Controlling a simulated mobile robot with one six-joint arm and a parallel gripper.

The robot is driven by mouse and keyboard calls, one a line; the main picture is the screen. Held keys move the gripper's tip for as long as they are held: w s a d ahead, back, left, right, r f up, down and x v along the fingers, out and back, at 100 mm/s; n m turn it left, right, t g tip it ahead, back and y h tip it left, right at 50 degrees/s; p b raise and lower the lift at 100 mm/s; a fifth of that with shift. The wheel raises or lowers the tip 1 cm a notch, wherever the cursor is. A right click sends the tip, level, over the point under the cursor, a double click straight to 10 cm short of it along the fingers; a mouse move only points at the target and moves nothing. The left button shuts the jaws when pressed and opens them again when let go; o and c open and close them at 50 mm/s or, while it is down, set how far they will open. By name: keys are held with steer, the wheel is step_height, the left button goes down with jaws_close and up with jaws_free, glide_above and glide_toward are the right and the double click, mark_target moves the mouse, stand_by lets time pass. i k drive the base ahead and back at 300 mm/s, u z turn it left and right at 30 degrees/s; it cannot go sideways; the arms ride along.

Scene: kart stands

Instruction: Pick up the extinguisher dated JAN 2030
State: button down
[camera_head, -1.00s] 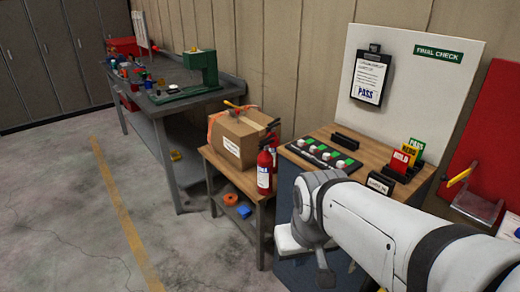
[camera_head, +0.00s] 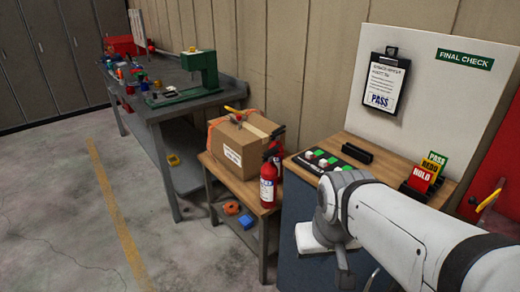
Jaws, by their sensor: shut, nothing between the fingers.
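A red fire extinguisher (camera_head: 267,192) with a white label stands upright at the right front corner of a small wooden-topped table (camera_head: 212,163). Its label text is too small to read, so I cannot tell its date. A second red shape, seemingly another extinguisher (camera_head: 278,133), shows behind it beside the cardboard box, mostly hidden. My white arm reaches in from the lower right, its visible joint to the right of the front extinguisher and apart from it in the picture.
A cardboard box (camera_head: 237,147) fills much of the small table, with an orange and a blue item (camera_head: 246,221) on its lower shelf. A check bench (camera_head: 340,140) with a button strip and cards stands right. A workbench (camera_head: 160,108) stands back left. The left floor is clear.

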mark_target(269, 171)
steer(key=i, duration=0.65)
steer(key=z, duration=0.1)
steer(key=k, duration=0.55)
steer(key=u, duration=2.15)
steer(key=i, duration=1.55)
steer(key=z, duration=2.4)
